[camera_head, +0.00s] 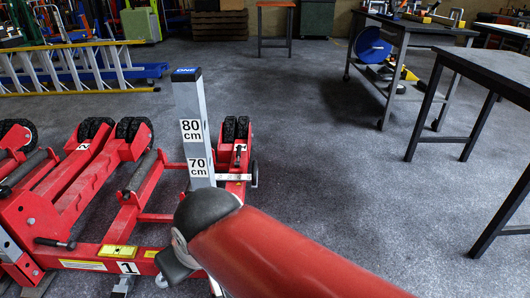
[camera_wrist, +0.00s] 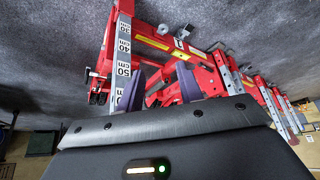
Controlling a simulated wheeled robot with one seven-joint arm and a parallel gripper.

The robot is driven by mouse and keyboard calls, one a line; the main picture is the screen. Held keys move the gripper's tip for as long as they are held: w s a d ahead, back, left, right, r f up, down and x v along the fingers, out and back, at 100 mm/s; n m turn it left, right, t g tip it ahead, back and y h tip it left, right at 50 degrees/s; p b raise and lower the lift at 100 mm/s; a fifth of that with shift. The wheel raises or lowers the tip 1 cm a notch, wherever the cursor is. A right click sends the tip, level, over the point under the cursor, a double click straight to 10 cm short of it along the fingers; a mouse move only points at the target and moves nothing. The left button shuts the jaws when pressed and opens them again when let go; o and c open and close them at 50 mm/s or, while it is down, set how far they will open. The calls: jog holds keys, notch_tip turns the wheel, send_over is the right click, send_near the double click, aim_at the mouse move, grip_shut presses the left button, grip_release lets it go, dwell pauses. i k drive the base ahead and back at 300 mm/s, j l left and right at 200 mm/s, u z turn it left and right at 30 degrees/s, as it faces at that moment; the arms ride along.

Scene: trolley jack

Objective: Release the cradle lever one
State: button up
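A red trolley jack (camera_head: 95,252) stands at the left in the head view, with a plate marked 1 (camera_head: 128,268) on its near side. A grey upright post (camera_head: 188,105) headed ONE carries centimetre marks. It also shows in the wrist view (camera_wrist: 123,48). A short black-handled lever (camera_head: 55,243) sticks out of the red frame; I cannot tell whether it is cradle lever one. In the wrist view, my gripper (camera_wrist: 160,74) has its two purple fingers apart, with red frame visible beyond the gap. The left finger overlaps the post; contact is unclear.
More red jack units with black wheels (camera_head: 98,128) stand close together at the left. A yellow ladder (camera_head: 70,68) lies behind them. Workbenches (camera_head: 490,68) stand at the right. The grey floor (camera_head: 330,170) between is clear.

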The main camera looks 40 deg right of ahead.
aim_at(238, 154)
jog(key=i+j+z, duration=0.1)
jog(key=z, duration=0.35)
jog(key=j+z, duration=0.3)
jog(key=z, duration=0.2)
jog(key=j+z, duration=0.3)
jog(key=z, duration=0.15)
jog(key=i, duration=0.5)
jog(key=k, duration=0.5)
jog(key=z, duration=0.45)
jog(key=i+l, duration=0.1)
jog(key=l, duration=0.2)
jog(key=i+l, duration=0.1)
jog(key=l, duration=0.2)
jog(key=i+l, duration=0.1)
jog(key=l, duration=0.2)
jog(key=i+l, duration=0.85)
jog(key=i, duration=0.2)
jog(key=i+u, duration=0.1)
jog(key=i, duration=0.55)
jog(key=i+l+u, duration=0.1)
jog(key=i, duration=0.6)
jog(key=i+u, duration=0.25)
jog(key=u, duration=0.15)
jog(key=i+l+u, duration=0.1)
jog(key=i+u, duration=0.2)
jog(key=u, duration=0.15)
jog(key=i+l+u, duration=0.2)
jog(key=u, duration=0.2)
jog(key=i+l+u, duration=0.25)
jog(key=u, duration=0.2)
